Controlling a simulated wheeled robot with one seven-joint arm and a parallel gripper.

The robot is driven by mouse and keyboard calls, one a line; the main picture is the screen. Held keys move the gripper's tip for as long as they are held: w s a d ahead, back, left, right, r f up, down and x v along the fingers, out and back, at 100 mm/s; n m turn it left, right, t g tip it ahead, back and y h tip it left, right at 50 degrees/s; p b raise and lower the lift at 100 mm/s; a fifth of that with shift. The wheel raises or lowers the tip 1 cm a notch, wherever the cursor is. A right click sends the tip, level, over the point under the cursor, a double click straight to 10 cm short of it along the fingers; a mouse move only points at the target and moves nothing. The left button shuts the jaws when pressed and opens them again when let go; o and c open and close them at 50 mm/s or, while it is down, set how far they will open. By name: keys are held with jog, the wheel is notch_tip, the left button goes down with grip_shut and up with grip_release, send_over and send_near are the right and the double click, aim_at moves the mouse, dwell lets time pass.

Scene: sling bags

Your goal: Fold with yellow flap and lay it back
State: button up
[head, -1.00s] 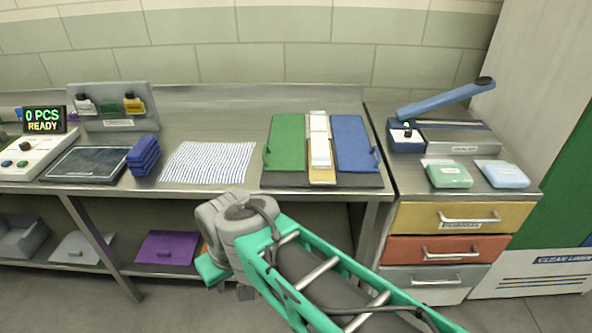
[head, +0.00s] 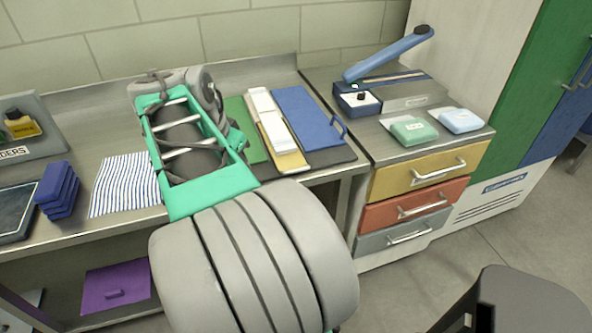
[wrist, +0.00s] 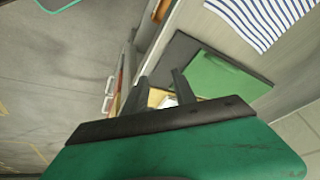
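The folding board lies on the bench on a dark base (head: 330,158). Its yellow flap (head: 287,160) is in the middle and lies flat, with a long narrow white folded piece (head: 270,118) on it. The blue flap (head: 310,118) lies flat on its right. The green flap (head: 250,148) is on its left, partly hidden by my arm in the head view. In the wrist view, the green flap (wrist: 225,76) and a bit of the yellow flap (wrist: 156,97) show beyond my gripper (wrist: 160,76). The two dark fingers are apart, with nothing visibly held between them.
A striped cloth (head: 125,183) and a blue stack (head: 57,190) lie left of the board. A sealer with a raised blue arm (head: 388,58) and two soap-like packs, green (head: 413,130) and blue (head: 460,121), stand on the drawer unit at right. A purple piece (head: 117,286) lies on the lower shelf.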

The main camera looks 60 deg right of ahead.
aim_at(300, 170)
jog(key=s+d+m+g+b, duration=0.1)
jog(key=s+d+m+g, duration=0.1)
jog(key=s+d+m, duration=0.7)
jog(key=shift+n, duration=0.3)
jog(key=x, duration=0.4)
jog(key=b+x, duration=0.1)
jog(key=x, duration=0.2)
jog(key=shift+s+d, duration=0.35)
jog(key=shift+s, duration=0.05)
jog(key=shift+c, duration=0.2)
jog(key=shift+r, duration=0.1)
grip_shut()
